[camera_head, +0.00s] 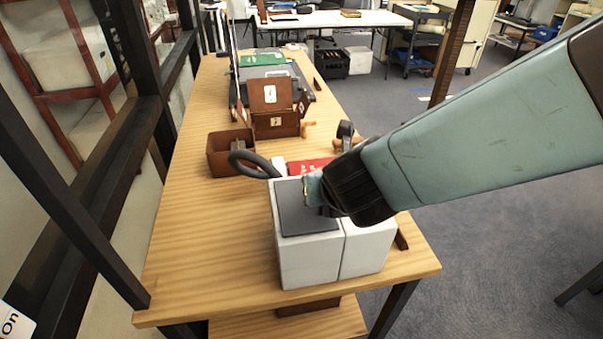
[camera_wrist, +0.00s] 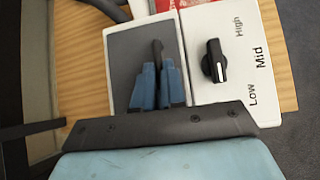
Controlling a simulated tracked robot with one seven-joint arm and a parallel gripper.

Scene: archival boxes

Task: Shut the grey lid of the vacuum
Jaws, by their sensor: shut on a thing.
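The vacuum (camera_head: 305,262) is a white box at the near end of the wooden table, with a dark hose (camera_head: 254,164) at its back left. Its grey lid (camera_head: 297,213) lies over the left part of the top and looks flat. It also shows in the wrist view (camera_wrist: 126,62). My gripper (camera_head: 320,189) is over the lid from the right. In the wrist view my blue fingers (camera_wrist: 158,75) are closed about a thin dark upright piece (camera_wrist: 157,52), which looks like the lid's handle. The fingers hide its lower part and the lid beneath.
A black dial (camera_wrist: 215,62) marked Low, Mid and High is on the white top beside the lid. A red item (camera_head: 308,165) lies behind the vacuum. Brown boxes (camera_head: 274,103) stand further back. A dark shelf frame (camera_head: 150,80) runs along the table's left side.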

